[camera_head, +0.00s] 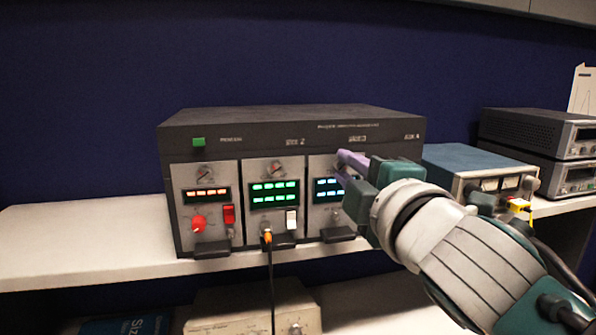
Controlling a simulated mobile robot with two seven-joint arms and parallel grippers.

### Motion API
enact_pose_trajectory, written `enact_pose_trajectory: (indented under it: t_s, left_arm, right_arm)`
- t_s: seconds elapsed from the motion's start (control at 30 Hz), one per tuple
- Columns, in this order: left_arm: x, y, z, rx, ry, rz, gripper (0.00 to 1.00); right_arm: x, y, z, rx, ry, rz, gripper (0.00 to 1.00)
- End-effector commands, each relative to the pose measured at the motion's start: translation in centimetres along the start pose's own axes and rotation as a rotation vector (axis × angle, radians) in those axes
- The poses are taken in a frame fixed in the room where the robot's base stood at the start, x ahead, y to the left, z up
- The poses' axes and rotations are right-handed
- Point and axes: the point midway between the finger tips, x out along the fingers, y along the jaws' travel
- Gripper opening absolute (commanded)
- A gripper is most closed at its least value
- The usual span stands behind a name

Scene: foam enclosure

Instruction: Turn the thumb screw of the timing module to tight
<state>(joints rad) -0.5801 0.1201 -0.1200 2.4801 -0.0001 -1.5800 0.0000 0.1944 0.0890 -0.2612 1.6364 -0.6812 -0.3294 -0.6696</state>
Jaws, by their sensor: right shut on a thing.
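A dark instrument rack (290,118) stands on the white shelf and holds a row of modules. The left module (208,182) has an amber display, a red knob and a red switch. The middle module (262,222) has a green display and a white switch. The third module (318,222) has a cyan display, partly covered by my right gripper (346,166). The gripper's purple fingers are shut at the upper front of this module, on what seems its thumb screw, which is hidden. Module labels are too small to read. My left gripper is out of view.
A blue-topped instrument (470,160) and stacked grey instruments (545,128) stand to the right. An orange plug with a black cable (271,280) hangs from the middle module. The shelf (90,240) is clear at left. A beige box (245,310) sits below.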

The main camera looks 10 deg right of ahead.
Motion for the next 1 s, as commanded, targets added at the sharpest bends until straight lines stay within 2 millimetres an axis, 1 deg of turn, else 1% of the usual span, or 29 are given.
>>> enact_pose_trajectory:
  t_s: [0.47,1.0]
  left_arm:
    - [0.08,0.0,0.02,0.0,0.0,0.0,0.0]
    - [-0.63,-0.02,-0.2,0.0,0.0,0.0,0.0]
  right_arm:
    - [-0.02,-0.14,-0.03,0.456,-0.002,-0.003,0.0]
    - [-0.01,-0.03,-0.05,0.968,-0.002,-0.002,0.0]
